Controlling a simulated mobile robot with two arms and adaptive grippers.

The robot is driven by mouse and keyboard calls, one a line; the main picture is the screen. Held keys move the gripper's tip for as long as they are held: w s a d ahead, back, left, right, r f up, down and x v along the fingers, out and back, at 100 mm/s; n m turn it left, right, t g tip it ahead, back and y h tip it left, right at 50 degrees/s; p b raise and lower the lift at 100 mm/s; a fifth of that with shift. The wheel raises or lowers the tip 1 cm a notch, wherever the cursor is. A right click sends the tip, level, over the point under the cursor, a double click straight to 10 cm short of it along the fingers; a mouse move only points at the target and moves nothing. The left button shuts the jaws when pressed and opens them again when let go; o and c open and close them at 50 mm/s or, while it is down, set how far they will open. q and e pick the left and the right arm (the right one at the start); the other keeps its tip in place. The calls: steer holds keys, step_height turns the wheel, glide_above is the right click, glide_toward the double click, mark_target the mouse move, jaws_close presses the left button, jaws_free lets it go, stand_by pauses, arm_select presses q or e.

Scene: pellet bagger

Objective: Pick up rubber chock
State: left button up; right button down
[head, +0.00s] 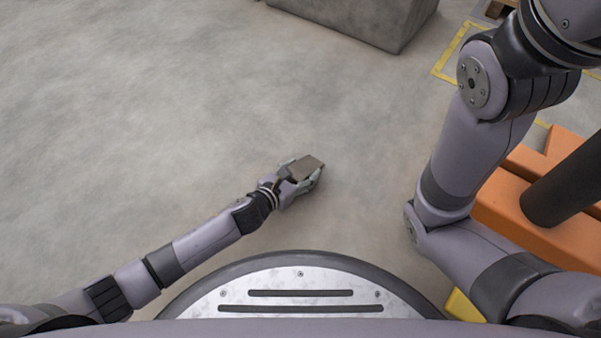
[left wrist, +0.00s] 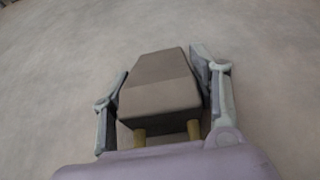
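The rubber chock (head: 307,167) is a dark grey-brown wedge-shaped block in the head view, at the tip of my left arm. My left gripper (head: 301,174) is around it, low over the concrete floor. In the left wrist view the chock (left wrist: 158,88) fills the space between the two fingers of the left gripper (left wrist: 163,85), with a finger close along each side. The gripper looks shut on it. Whether the chock's underside touches the floor is hard to tell. My right arm rises at the right of the head view, and its gripper is out of the picture.
A large grey block (head: 363,17) stands on the floor at the top. An orange structure (head: 502,205) with a dark post (head: 566,187) stands at the right, partly behind my right arm. Yellow floor lines (head: 447,58) show at the upper right. The floor at the left is clear.

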arm_select(q)
steer(key=c, duration=0.9)
steer(key=shift+c, duration=0.4)
steer(key=shift+r, duration=0.15)
